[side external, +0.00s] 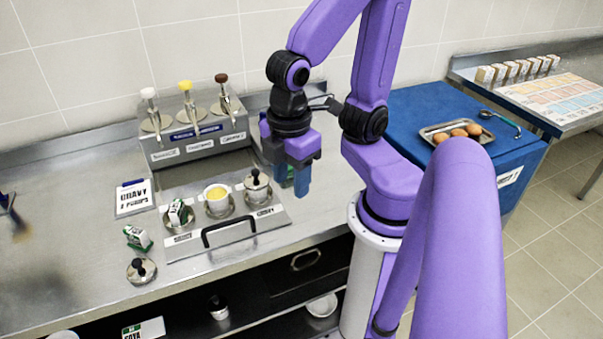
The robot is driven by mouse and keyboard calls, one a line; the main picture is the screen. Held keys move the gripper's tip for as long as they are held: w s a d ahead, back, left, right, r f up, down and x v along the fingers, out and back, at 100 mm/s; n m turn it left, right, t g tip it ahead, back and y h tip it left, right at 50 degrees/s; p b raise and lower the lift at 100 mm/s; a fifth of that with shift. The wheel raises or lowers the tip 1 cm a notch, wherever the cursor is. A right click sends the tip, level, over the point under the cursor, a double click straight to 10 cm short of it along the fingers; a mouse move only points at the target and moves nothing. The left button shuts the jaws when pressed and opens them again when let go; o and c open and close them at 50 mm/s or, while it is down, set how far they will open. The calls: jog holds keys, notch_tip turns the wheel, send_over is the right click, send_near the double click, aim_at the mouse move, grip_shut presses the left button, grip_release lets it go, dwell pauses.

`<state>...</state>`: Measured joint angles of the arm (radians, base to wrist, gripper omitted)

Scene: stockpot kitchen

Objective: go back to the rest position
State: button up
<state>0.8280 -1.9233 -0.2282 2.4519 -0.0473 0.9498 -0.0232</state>
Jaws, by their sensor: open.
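My gripper (291,178) hangs open, its blue fingers pointing down over the counter, just right of the steel tray with inset pots (185,245). Something green shows behind and between the fingers, mostly hidden, and I cannot tell whether it is touched. The nearest pot lid (256,181) with a black knob lies just left of the fingers. My purple arm reaches across the right half of the side view.
A green-white carton (138,238) and loose lid (141,270) lie front left. A blue cabinet (410,105) carries an egg tray (436,128). Counter left is mostly clear.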

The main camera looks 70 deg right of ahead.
jog(key=shift+s+d+r+m+y, duration=0.15)
jog(key=shift+s+d+y, duration=0.1)
jog(key=shift+s, duration=0.2)
jog(key=shift+s+d+f+m+y, duration=0.15)
jog(key=shift+s+y, duration=0.1)
jog(key=shift+s, duration=0.2)
